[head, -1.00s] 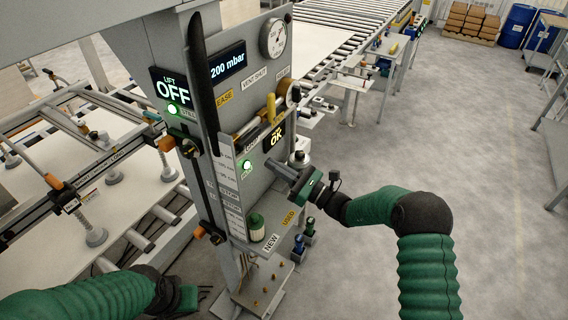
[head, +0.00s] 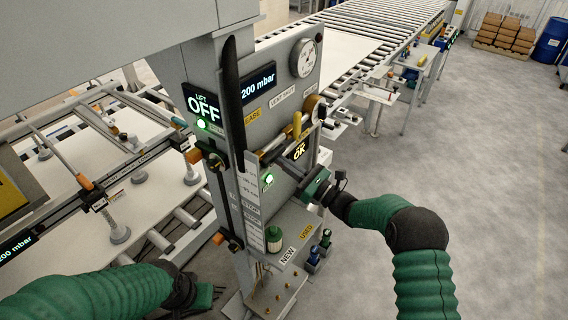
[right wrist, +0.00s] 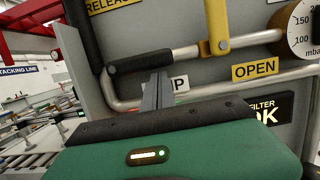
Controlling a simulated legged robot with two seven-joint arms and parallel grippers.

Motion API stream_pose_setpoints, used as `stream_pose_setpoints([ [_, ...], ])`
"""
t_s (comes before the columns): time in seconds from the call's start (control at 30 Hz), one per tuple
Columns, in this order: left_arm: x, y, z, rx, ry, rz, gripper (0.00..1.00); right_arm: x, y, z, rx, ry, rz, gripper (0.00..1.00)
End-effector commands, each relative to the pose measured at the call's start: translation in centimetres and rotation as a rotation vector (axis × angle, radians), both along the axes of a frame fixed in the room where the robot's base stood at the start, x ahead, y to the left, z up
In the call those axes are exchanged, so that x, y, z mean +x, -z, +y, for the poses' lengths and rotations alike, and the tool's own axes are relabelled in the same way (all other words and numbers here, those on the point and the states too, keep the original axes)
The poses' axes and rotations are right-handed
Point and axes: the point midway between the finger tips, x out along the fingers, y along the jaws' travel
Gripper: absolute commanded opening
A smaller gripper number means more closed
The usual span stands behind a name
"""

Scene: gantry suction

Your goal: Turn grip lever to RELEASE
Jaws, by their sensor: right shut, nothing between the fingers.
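The grip lever (right wrist: 150,58) is a metal rod with a black end on the grey panel. In the right wrist view it lies nearly level, its black end at the left, between the yellow RELEASE label (right wrist: 112,4) above and a partly covered label ending in "IP" (right wrist: 180,83) below. In the head view the lever (head: 272,149) is small and partly hidden. My right gripper (right wrist: 157,78) is shut and empty, its fingertips just below the lever's black end; I cannot tell if they touch. It also shows in the head view (head: 298,178). My left gripper (head: 208,292) is low, away from the panel; its jaws are unclear.
A yellow handle (right wrist: 218,28) hangs right of the lever, above the OPEN label (right wrist: 255,69). A pressure gauge (right wrist: 303,38) sits farther right. A bent pipe (right wrist: 112,92) runs around the lever. The LIFT display (head: 203,104) reads OFF.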

Motion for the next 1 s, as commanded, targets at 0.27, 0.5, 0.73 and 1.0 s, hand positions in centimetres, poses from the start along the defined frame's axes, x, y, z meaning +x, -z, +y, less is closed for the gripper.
stream_pose_setpoints([
  [0.27,0.0,1.2,0.0,0.000,0.000,0.000,0.00,0.1,-0.2,-0.1,-0.030,0.000,-0.042,0.00],
  [0.5,0.0,1.9,0.0,0.000,0.000,0.000,0.00,0.3,-0.4,-0.2,-0.050,0.001,-0.070,0.00],
  [0.73,0.0,3.1,0.0,0.000,0.000,0.000,0.00,0.3,-0.7,-0.3,-0.079,0.000,-0.113,0.00],
  [1.0,0.0,6.6,0.0,0.000,0.000,0.000,0.00,0.6,-1.2,-0.5,-0.166,0.001,-0.237,0.00],
])
